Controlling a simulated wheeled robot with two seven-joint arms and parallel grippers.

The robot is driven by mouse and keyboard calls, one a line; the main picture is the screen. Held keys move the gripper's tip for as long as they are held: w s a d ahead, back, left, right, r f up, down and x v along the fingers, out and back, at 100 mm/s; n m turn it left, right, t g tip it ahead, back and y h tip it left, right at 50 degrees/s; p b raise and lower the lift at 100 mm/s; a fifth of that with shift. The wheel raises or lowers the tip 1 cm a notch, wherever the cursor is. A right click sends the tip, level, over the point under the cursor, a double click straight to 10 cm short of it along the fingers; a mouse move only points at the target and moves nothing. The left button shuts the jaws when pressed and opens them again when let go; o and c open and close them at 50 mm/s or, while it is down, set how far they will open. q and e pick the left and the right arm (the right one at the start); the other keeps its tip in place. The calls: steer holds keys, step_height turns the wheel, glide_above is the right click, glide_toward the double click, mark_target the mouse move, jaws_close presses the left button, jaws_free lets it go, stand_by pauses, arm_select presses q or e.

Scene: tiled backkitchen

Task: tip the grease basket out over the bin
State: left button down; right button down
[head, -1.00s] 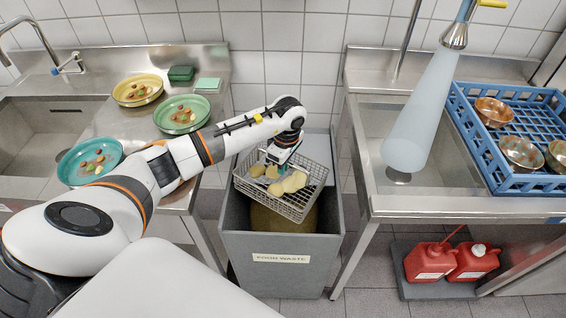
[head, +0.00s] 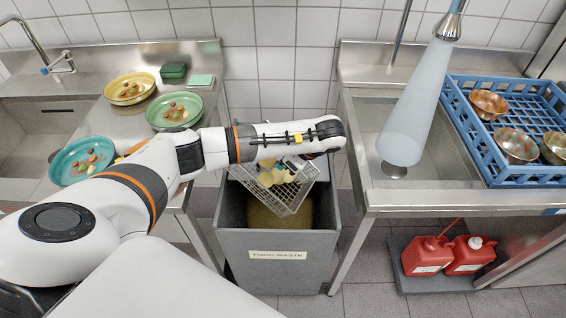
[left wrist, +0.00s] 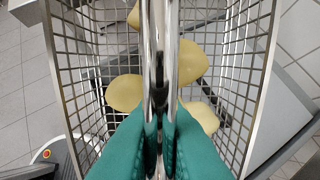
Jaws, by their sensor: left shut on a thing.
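The wire grease basket (head: 291,196) hangs tilted over the open grey bin (head: 278,272) marked FOOD WASTE. Several yellow lumps (head: 271,177) are still inside it. My left gripper (left wrist: 160,135) has teal fingers and is shut on the basket's metal handle bar (left wrist: 160,55). In the left wrist view the basket's mesh walls (left wrist: 258,70) stand on both sides of the lumps (left wrist: 125,92). My right gripper is not in view.
A steel counter on the left holds plates with food scraps (head: 84,160) and a green sponge (head: 173,72). Red jugs (head: 428,256) stand below.

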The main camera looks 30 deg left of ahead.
arm_select(q)
steer(key=shift+a, duration=0.1)
steer(key=r+y+p, duration=0.1)
steer(key=r+y, duration=0.1)
steer(key=shift+d+y+p, duration=0.35)
steer(key=shift+y+p, duration=0.05)
steer(key=shift+d+y+p, duration=0.1)
steer(key=shift+y+p, duration=0.2)
steer(key=shift+p, duration=0.15)
steer(key=shift+f, duration=0.1)
